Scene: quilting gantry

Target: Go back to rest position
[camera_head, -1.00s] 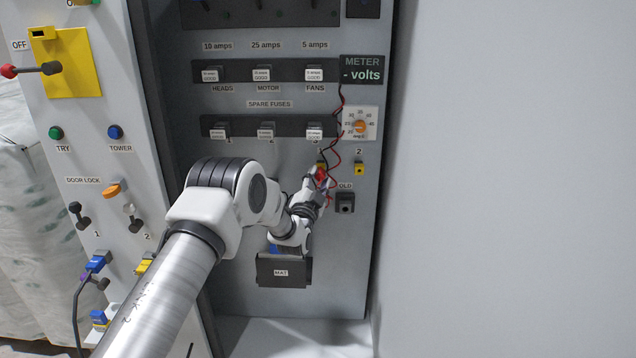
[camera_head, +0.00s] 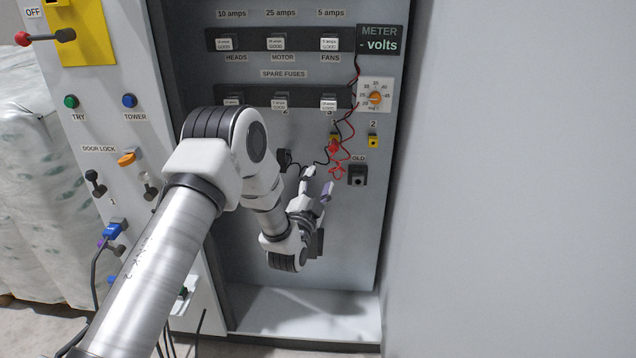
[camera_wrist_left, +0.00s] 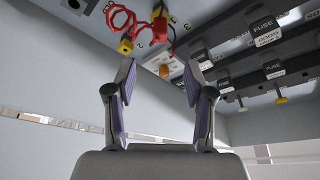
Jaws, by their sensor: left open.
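My left gripper (camera_head: 317,183) is in front of the grey fuse panel (camera_head: 340,230), below the sockets. Its purple-padded fingers are spread apart with nothing between them, as the left wrist view (camera_wrist_left: 160,80) also shows. A red plug (camera_head: 335,146) with a red curly lead sits at the yellow socket under the spare fuses, above the fingertips and apart from them. In the left wrist view the red plug (camera_wrist_left: 160,30) is beyond the fingers. My right gripper is not in view.
A yellow socket marked 2 (camera_head: 373,141) and a black OLD holder (camera_head: 357,175) are right of the fingers. A black plug (camera_head: 285,160) is on the panel to their left. A blank grey wall (camera_head: 510,180) is at right.

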